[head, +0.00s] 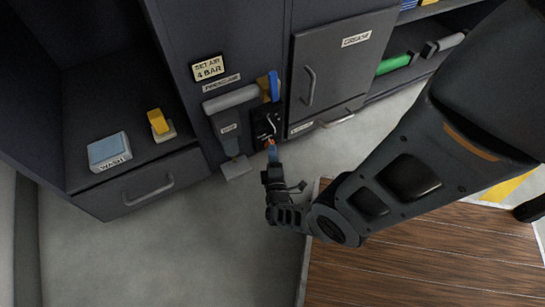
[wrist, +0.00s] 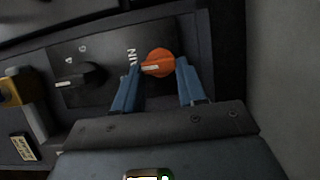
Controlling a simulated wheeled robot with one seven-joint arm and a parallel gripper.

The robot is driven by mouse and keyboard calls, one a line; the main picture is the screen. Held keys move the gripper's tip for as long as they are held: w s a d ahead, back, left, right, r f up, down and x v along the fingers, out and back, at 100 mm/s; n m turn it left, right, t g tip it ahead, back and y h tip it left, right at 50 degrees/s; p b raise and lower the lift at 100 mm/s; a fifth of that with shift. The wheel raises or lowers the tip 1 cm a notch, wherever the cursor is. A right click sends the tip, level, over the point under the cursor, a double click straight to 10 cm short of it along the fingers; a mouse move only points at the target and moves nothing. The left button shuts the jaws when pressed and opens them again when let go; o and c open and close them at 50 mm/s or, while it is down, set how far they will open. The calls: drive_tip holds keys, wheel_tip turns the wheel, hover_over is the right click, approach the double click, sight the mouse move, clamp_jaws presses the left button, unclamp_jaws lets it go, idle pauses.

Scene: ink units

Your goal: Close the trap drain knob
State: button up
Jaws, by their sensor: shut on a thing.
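An orange round knob (wrist: 158,62) with a white pointer mark sits on a dark panel (wrist: 112,58) in the wrist view. The pointer points left, slightly down. My gripper (wrist: 158,84) has its two blue fingers on either side of this knob, shut on it. White lettering beside the knob is partly hidden by the left finger. In the head view, my gripper (head: 271,147) reaches the lower part of the small black panel (head: 266,120) between the grey unit and the cabinet door; the knob is too small to make out clearly there.
A black knob (wrist: 86,75) with a white pointer sits left on the same panel. A cabinet door (head: 328,75) with a handle is right of the panel. A grey unit (head: 231,130) stands left. A wooden surface (head: 420,265) lies below my arm.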

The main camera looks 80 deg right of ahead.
idle(0.5)
drive_tip(key=o, duration=1.1)
drive_tip(key=shift+c, duration=0.2)
